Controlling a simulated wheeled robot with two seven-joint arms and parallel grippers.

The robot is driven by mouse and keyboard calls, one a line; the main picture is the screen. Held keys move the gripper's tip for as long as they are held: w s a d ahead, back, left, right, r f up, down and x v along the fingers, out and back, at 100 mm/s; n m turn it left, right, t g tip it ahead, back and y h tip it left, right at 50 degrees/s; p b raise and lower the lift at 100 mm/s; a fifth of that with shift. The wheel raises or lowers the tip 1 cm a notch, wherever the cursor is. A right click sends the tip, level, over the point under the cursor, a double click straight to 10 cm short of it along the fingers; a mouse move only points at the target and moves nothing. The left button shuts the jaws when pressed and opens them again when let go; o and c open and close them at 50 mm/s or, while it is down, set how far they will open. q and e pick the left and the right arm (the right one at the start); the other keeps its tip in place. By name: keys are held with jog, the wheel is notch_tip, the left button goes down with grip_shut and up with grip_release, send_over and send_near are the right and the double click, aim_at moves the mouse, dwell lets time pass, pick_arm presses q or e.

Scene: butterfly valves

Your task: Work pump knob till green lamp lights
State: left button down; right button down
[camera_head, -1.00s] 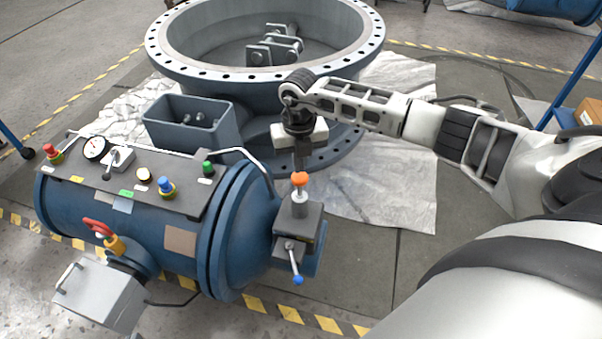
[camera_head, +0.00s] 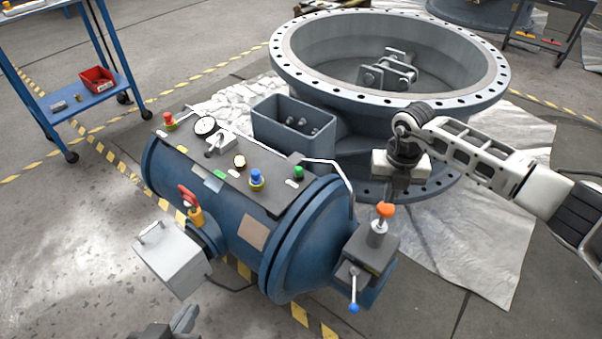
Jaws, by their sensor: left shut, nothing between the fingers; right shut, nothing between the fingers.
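The orange pump knob (camera_head: 386,210) stands on a short stem on the grey pump block at the right end of the blue cylinder. My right gripper (camera_head: 393,201) is shut and empty, pointing down directly above or just behind the knob; I cannot tell whether they touch. A green dome (camera_head: 299,172), which looks like the lamp, sits at the right end of the dark panel; I cannot tell clearly whether it is lit. My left gripper (camera_head: 184,322) is shut and empty at the bottom edge, partly cut off, in front of the cylinder.
The panel also bears a gauge (camera_head: 205,126), a red button (camera_head: 169,120) and a blue knob (camera_head: 256,178). A blue-tipped lever (camera_head: 353,306) hangs from the pump block. A large flanged valve (camera_head: 300,80) stands behind. A grey box (camera_head: 170,258) juts out in front.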

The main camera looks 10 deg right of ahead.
aim_at(387, 206)
jog(key=shift+f+b, duration=2.2)
jog(key=shift+f, duration=0.8)
jog(key=shift+r, duration=0.1)
notch_tip(387, 206, up, 4)
jog(key=p, duration=0.3)
jog(key=shift+f, duration=0.2)
